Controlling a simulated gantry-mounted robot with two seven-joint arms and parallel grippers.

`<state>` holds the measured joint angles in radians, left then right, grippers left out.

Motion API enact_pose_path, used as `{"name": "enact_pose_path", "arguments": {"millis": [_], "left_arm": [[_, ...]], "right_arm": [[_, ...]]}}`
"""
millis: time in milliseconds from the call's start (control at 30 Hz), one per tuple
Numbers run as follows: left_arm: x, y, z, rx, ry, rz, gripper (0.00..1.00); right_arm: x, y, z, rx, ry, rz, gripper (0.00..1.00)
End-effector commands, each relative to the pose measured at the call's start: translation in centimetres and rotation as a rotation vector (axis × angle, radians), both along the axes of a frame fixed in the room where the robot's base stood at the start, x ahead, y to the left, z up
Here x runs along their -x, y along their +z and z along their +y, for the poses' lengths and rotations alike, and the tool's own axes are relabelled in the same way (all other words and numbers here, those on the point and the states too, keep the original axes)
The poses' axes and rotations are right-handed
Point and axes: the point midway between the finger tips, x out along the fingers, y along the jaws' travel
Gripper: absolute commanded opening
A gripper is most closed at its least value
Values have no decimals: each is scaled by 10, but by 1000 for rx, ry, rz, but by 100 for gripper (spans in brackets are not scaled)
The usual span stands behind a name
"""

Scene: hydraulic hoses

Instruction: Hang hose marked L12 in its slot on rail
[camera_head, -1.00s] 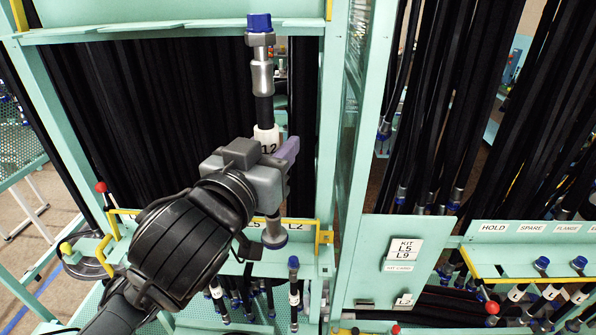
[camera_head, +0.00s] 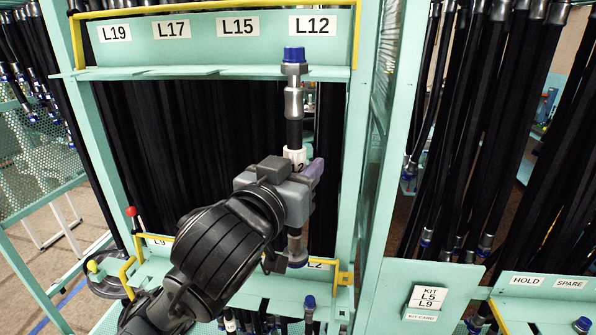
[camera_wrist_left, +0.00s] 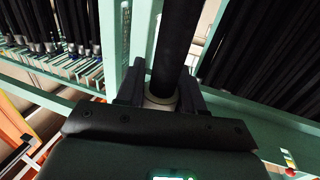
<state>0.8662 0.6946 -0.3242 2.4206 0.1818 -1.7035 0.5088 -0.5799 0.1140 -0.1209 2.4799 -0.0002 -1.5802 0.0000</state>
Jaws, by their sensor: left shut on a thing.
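My left gripper (camera_head: 304,182) is shut on a hose (camera_head: 294,132), which hangs upright with a blue cap (camera_head: 293,55) and metal fitting at its top. A white tag (camera_head: 295,157) on it is partly hidden by the gripper; a "2" shows. Its lower end (camera_head: 297,252) pokes out below the gripper. In the left wrist view the black hose (camera_wrist_left: 178,45) rises between the fingers (camera_wrist_left: 160,92). The rail (camera_head: 215,72) crosses the top, with labels L19, L17, L15 and L12 (camera_head: 312,25). The blue cap overlaps the rail just below the L12 label; whether they touch is unclear. My right gripper is out of view.
A lower rail (camera_head: 230,285) with a yellow bar and labels L9 and L2 lies below. The frame's right post (camera_head: 372,150) stands close right of the held hose. Dark hoses (camera_head: 200,150) fill the space behind. A kit card (camera_head: 428,298) is at lower right.

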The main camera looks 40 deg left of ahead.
Motion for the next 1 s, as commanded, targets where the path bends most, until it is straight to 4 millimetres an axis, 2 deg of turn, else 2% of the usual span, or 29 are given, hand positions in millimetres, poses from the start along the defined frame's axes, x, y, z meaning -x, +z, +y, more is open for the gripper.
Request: {"name": "enact_pose_path", "arguments": {"millis": [1000], "left_arm": [[-50, 0, 32, 1, 0, -1, 0]], "right_arm": [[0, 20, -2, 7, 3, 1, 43]]}}
